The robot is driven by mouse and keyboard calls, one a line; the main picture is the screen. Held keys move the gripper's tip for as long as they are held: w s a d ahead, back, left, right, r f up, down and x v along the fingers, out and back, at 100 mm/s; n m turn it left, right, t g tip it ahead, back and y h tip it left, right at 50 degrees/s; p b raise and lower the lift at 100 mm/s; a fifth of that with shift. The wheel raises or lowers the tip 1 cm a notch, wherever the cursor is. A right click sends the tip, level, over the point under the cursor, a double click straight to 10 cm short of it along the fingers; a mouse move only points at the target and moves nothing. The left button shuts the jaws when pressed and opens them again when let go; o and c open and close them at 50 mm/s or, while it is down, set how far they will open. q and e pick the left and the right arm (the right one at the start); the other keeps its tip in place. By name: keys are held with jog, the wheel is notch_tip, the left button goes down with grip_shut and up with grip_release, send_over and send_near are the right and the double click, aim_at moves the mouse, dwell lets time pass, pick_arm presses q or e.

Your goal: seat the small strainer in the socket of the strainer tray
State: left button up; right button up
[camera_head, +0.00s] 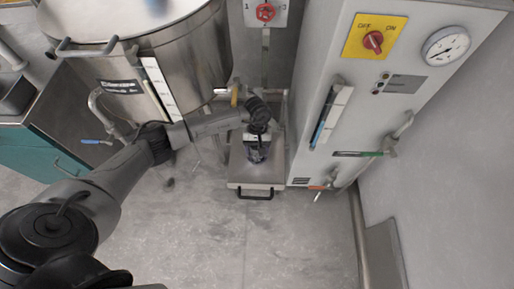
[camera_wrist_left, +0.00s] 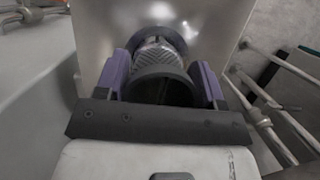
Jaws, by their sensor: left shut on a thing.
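My left gripper (camera_head: 256,152) reaches in from the left and points down over the strainer tray (camera_head: 256,181), a light metal tray with a black front handle. In the left wrist view, the purple fingers of my left gripper (camera_wrist_left: 161,80) are shut on the small strainer (camera_wrist_left: 158,50), a grey ribbed or meshed cylinder. A dark rounded part covers its near end. The strainer's far end lies within the outline of a round socket (camera_wrist_left: 180,37) in the tray (camera_wrist_left: 215,20). I cannot tell whether it is seated or just above. My right gripper is not in view.
A large steel vessel (camera_head: 175,60) stands at the back left. A grey cabinet (camera_head: 350,100) with a red switch and a gauge stands right of the tray. Pipes and valves (camera_head: 375,150) stick out near it. The floor (camera_head: 200,230) in front is clear.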

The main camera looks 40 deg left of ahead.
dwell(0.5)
pick_arm(q)
jog(key=shift+b, duration=0.35)
dwell(0.5)
dwell(0.6)
jog(key=shift+f+b, duration=0.6)
jog(key=shift+b, duration=0.2)
jog(key=shift+f+b, duration=0.75)
jog(key=shift+f, duration=0.05)
jog(key=o, duration=1.1)
